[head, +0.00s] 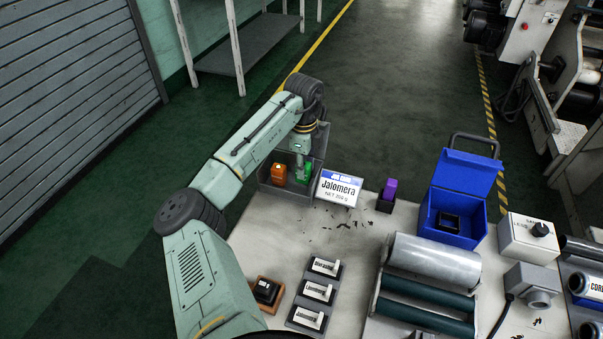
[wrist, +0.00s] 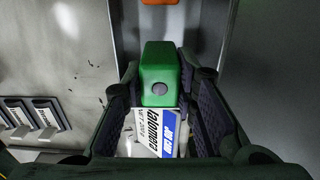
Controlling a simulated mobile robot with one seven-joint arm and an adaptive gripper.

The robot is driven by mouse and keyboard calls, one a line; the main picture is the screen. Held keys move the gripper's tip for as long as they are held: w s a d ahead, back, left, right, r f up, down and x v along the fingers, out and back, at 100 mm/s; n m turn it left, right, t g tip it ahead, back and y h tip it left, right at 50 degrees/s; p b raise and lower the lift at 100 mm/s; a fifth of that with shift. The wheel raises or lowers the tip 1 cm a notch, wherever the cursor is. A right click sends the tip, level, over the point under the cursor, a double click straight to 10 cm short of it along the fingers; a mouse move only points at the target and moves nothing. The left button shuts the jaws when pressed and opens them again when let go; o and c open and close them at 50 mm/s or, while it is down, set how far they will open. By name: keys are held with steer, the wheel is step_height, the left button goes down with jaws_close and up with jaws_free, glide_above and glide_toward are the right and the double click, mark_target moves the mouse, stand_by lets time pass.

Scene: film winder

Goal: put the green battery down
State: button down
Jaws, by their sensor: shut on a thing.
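The green battery (head: 303,173) is held in my gripper (head: 302,158) at the grey bin (head: 312,187) at the table's far left corner. In the wrist view the green battery (wrist: 160,70) shows between the two dark finger pads, with a round grey end contact. My gripper is shut on it. An orange battery (head: 279,172) stands in the bin to the left of the green one; its edge also shows at the top of the wrist view (wrist: 158,3). I cannot tell whether the green battery touches the bin floor.
A white and blue Jalomera box (head: 339,189) stands right beside the bin. A purple battery (head: 390,189) stands in a black holder, and a blue lidded box (head: 452,215) is farther right. Rollers (head: 433,262) and labelled blocks (head: 318,292) occupy the nearer table.

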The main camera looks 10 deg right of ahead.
steer(key=shift+f+p, duration=0.4)
steer(key=shift+f, duration=1.45)
steer(key=shift+f, duration=0.1)
steer(key=c, duration=1.3)
jaws_free()
step_height(320, 180, up, 12)
steer(key=b, duration=0.3)
